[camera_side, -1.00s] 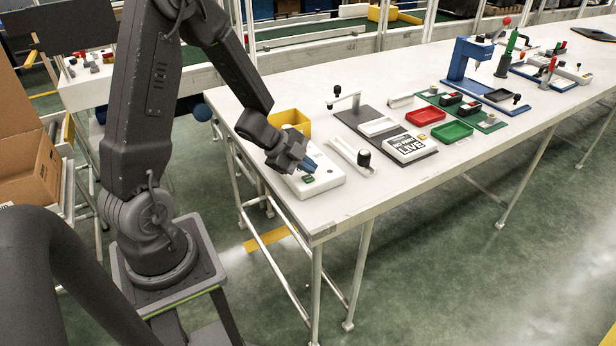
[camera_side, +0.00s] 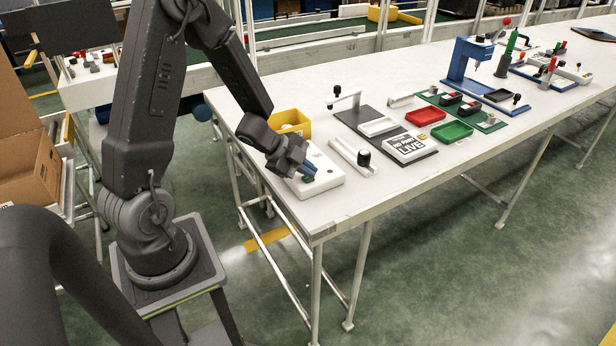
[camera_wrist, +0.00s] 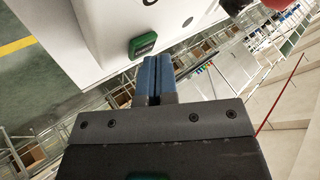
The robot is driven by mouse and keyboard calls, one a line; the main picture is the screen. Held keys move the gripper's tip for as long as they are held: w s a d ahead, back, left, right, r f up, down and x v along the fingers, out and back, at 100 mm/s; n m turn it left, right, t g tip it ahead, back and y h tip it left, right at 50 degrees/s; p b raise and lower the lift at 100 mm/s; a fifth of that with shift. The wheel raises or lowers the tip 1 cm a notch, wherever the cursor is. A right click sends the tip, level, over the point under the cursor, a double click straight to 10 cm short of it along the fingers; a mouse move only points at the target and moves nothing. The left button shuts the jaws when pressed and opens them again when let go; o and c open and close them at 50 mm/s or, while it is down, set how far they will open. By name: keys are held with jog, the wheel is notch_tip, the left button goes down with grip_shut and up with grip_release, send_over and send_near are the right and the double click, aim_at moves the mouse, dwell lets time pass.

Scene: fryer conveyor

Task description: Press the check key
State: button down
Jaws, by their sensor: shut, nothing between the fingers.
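A white key box (camera_side: 328,170) lies on the near left end of the white table. It carries a green key (camera_side: 308,179), partly hidden by my gripper in the side view. The green key (camera_wrist: 143,44) shows whole in the wrist view, on the white box face (camera_wrist: 110,22). My gripper (camera_side: 309,170) has blue fingers, held together and empty, pointing down over the box close to the green key. In the wrist view the shut fingertips (camera_wrist: 156,62) appear just below and right of the key. I cannot tell whether they touch it.
A yellow bin (camera_side: 289,122) stands behind the box. A white channel with a black knob (camera_side: 364,158) lies to its right, then a label block reading LIVE (camera_side: 408,148), a red tray (camera_side: 425,116) and a green tray (camera_side: 452,131). The table's front edge is clear.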

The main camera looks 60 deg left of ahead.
aim_at(308, 179)
jog(key=shift+f, duration=0.15)
jog(key=shift+r, duration=0.9)
notch_tip(308, 179, up, 6)
dwell(0.7)
dwell(0.5)
